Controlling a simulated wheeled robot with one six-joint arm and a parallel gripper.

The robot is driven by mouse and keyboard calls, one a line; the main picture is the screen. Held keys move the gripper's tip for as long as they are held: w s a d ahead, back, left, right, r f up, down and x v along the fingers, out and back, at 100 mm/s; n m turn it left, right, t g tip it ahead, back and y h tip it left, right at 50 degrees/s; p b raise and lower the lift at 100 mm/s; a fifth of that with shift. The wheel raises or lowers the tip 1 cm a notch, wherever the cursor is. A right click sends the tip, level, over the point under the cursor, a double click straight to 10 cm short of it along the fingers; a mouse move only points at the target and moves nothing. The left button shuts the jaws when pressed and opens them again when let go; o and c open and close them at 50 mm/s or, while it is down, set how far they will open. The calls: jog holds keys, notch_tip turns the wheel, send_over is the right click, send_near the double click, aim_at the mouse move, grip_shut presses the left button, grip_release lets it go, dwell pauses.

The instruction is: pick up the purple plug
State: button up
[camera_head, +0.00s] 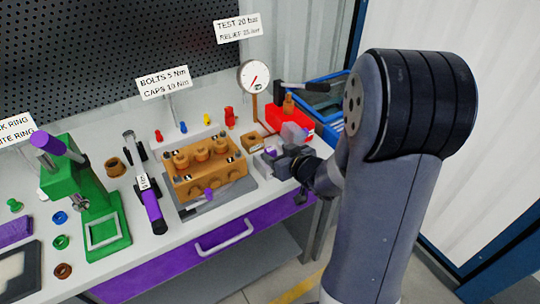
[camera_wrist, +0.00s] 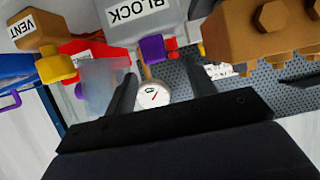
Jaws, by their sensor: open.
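In the wrist view a short purple plug (camera_wrist: 151,48) shows against the grey block labelled BLOCK (camera_wrist: 125,25), beyond my fingers and roughly between their tips. My gripper (camera_head: 280,160) is beside the right end of the pump, close to a grey block (camera_head: 293,133). Its two dark fingers (camera_wrist: 160,70) are apart, with no object visibly held between them.
A pressure gauge (camera_head: 253,77) stands behind the pump. A red box (camera_head: 290,118) and blue bin (camera_head: 328,109) are at the right. A green press (camera_head: 95,205) and a purple-handled wrench (camera_head: 153,210) are at the left. Small coloured pegs stand on a white rail (camera_head: 185,138) behind.

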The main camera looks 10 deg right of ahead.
aim_at(272, 151)
jog(key=shift+f+x, duration=0.1)
jog(key=shift+x, duration=1.15)
jog(key=shift+f+x, duration=0.15)
jog(key=shift+x, duration=1.1)
jog(key=shift+d, duration=0.15)
jog(key=shift+c, duration=0.4)
grip_shut()
